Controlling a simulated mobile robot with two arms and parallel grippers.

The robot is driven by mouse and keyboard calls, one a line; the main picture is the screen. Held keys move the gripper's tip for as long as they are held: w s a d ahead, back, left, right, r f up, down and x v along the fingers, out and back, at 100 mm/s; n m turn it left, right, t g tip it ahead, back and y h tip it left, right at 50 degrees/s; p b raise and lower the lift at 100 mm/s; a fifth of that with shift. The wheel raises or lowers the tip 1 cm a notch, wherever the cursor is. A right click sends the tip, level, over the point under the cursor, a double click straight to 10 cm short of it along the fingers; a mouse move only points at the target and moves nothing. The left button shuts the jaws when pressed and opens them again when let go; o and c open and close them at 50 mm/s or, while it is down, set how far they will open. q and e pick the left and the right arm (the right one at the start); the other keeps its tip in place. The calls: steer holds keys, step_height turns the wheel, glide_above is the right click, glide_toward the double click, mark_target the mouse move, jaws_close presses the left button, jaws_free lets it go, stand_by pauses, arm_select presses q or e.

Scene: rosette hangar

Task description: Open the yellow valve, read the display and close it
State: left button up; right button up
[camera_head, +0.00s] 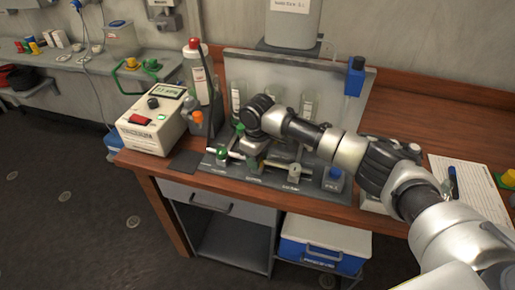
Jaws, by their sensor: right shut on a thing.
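My right arm reaches in from the right over the bench. Its gripper (250,150) is shut on a valve handle at the manifold (262,178). My own wrist hides most of the jaws, and the handle's colour does not show clearly. A green valve handle (222,153) stands just left of the gripper and a blue one (334,174) to its right. A white instrument box (150,127) stands at the bench's left end, with a small lit display (167,92) on top. Its digits are too small to read. My left gripper is not in view.
A grey back panel (340,115) with several glass bottles stands behind the manifold. A bottle with a red cap (195,44) is beside the box. A written sheet (475,185) lies at right. A blue and white cooler (322,242) is under the wooden bench.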

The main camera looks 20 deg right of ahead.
steer(key=n+p, duration=0.2)
steer(key=n, duration=0.1)
steer(key=shift+r, duration=0.2)
steer(key=n+p, duration=0.1)
steer(key=n, duration=0.1)
steer(key=shift+n, duration=0.3)
steer(key=n+p, duration=0.1)
steer(key=n, duration=0.2)
steer(key=shift+f, duration=0.1)
steer(key=shift+n+p, duration=0.45)
steer(key=shift+n, duration=1.35)
steer(key=o, duration=0.9)
